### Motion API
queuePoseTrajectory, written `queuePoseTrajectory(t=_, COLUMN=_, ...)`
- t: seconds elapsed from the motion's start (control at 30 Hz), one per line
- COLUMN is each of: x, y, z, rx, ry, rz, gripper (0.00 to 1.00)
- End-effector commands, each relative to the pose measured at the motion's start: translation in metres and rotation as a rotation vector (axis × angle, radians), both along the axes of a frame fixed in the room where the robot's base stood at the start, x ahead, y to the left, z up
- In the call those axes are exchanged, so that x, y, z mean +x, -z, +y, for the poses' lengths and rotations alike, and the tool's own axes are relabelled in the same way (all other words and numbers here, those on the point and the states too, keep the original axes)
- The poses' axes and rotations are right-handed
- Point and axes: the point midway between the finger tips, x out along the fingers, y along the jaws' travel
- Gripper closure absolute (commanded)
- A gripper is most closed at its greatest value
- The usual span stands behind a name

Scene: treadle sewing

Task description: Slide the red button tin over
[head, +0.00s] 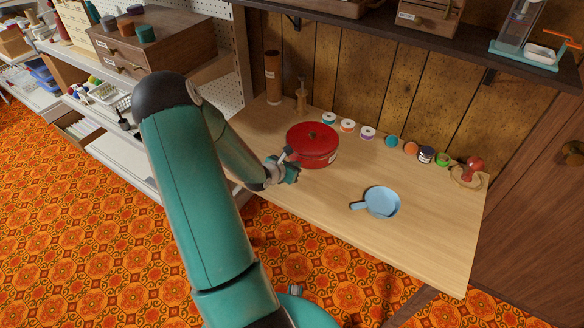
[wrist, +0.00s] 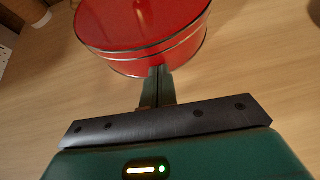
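The red button tin (head: 313,148) is round with a lid and a small knob, and stands upright on the wooden table (head: 408,245). In the wrist view the tin (wrist: 150,28) fills the top, with a pale metal band around its side. My gripper (head: 291,166) is low over the table at the tin's near left side. In the wrist view the two fingers of my gripper (wrist: 160,72) are together with nothing between them. Their tips are right at the tin's lower side; I cannot tell whether they touch it.
A light blue pan-shaped dish (head: 382,202) lies right of the tin. Several spools and small jars (head: 391,141) line the back of the table. A red pincushion-like object (head: 470,170) stands at the right end. Brown cylinder (head: 273,78) is back left. The table front is clear.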

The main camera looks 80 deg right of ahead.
Motion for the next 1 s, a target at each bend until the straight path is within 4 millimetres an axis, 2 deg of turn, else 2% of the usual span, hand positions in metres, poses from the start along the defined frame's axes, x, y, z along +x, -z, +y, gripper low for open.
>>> queuePoseTrajectory(t=1.0, x=-0.021, y=0.0, z=-0.041, rx=0.0, ry=0.0, rz=-0.001, gripper=1.0)
